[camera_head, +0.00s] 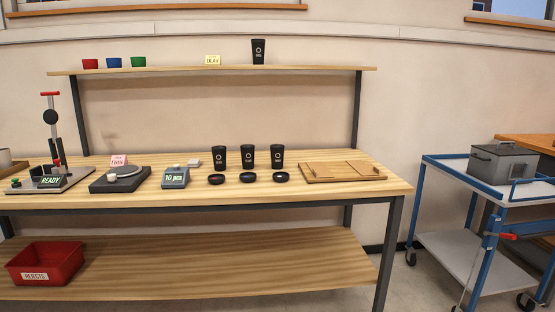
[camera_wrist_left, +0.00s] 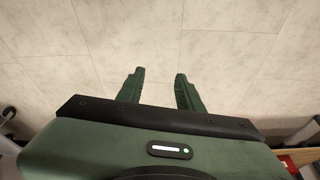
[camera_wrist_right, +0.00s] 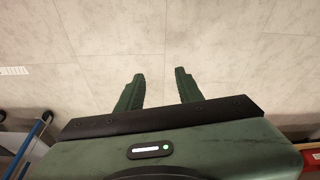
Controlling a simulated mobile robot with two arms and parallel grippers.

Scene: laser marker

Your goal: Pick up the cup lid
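Three black cup lids lie in a row on the bench top: a left lid (camera_head: 216,179), a middle lid (camera_head: 249,177) and a right lid (camera_head: 281,177). Three black cups (camera_head: 248,157) stand upright just behind them, one behind each lid. My left gripper (camera_wrist_left: 160,76) is open and empty in the left wrist view, above bare floor tiles. My right gripper (camera_wrist_right: 158,76) is open and empty in the right wrist view, also above floor tiles. Neither gripper shows in the head view, and no lid shows in the wrist views.
On the bench (camera_head: 350,157), a counter display (camera_head: 175,177), a scale (camera_head: 120,179) and a press-like device (camera_head: 50,150) stand left of the lids. A wooden tray (camera_head: 343,171) lies right. A shelf (camera_head: 310,69) holds another cup. A blue cart (camera_head: 480,170) stands at right.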

